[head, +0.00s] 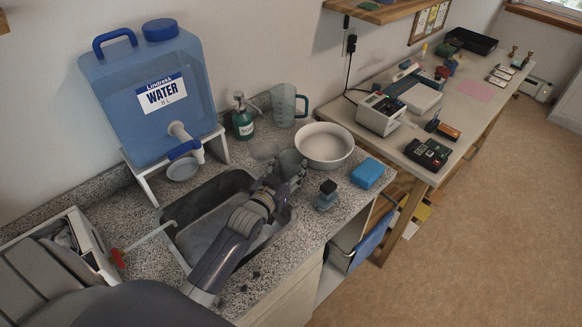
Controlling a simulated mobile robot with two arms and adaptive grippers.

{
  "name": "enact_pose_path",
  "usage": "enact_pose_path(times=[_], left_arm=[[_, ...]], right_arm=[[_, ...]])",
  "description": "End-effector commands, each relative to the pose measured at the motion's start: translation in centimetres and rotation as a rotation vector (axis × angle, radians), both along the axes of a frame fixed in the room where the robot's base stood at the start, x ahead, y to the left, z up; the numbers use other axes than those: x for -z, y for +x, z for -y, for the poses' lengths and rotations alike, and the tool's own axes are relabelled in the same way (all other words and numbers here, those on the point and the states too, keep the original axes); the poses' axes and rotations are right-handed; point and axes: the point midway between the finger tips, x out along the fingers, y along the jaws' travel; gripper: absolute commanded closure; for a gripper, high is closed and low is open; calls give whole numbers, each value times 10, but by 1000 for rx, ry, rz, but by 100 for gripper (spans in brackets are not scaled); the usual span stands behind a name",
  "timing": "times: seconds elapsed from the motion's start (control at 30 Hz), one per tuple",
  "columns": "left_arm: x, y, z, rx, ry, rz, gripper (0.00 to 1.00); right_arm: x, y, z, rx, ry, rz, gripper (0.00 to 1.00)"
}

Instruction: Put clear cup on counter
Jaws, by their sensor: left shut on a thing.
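My left gripper (291,172) reaches over the right end of the sink (183,212), near its back rim. It is shut on a rounded, see-through greyish thing that looks like the clear cup (289,158). The gripper's fingers hide its lower part, and I cannot tell whether it touches the counter. The speckled stone counter (262,283) surrounds the sink.
Close to the cup are a white bowl (325,142), a green soap bottle (243,119) and a clear jug (285,104). A small dark-topped bottle (327,196) and a blue sponge (367,174) stand right. A blue water container (150,100) is at left.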

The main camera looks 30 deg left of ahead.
Motion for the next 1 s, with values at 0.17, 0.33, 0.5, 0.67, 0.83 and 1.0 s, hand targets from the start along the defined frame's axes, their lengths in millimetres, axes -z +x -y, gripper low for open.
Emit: enact_pose_path(times=[0.17, 0.33, 0.5, 0.67, 0.83, 1.0], left_arm=[[2, 0, 0, 0, 0, -1, 79], [3, 0, 0, 0, 0, -1, 32], [2, 0, 0, 0, -1, -1, 32], [0, 0, 0, 0, 0, 0, 32], [0, -14, 1, 0, 0, -3, 32], [-3, -39, 1, 1, 0, -2, 32]], right_arm=[[2, 0, 0, 1, 0, 0, 55], [1, 0, 0, 1, 0, 0, 55], [1, 0, 0, 1, 0, 1, 55], [0, 0, -2, 1, 2, 2, 55], [3, 1, -4, 2, 5, 2, 55], [8, 1, -5, 1, 6, 3, 55]])
